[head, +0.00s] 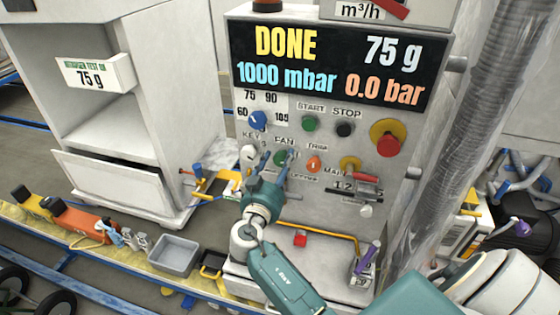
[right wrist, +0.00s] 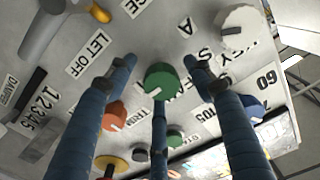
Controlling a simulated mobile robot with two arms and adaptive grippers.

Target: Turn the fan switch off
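The fan switch is a round green knob (head: 281,158) under the "FAN" label on the white control panel (head: 240,185). In the right wrist view the green knob (right wrist: 160,80) sits near the centre, with a white mark on its face. My right gripper (head: 279,165) is at the panel in front of the knob. In the right wrist view its dark blue fingers (right wrist: 162,72) are spread apart, to either side of the knob and below it. I see no clear contact with the knob. My left gripper is not in view.
A white key knob (head: 249,153), a blue dial (head: 258,120) and an orange knob (head: 314,163) are close around. A green start button (head: 310,123), black stop button (head: 345,129) and red emergency button (head: 388,146) sit above and right. A grey tray (head: 174,254) is lower left.

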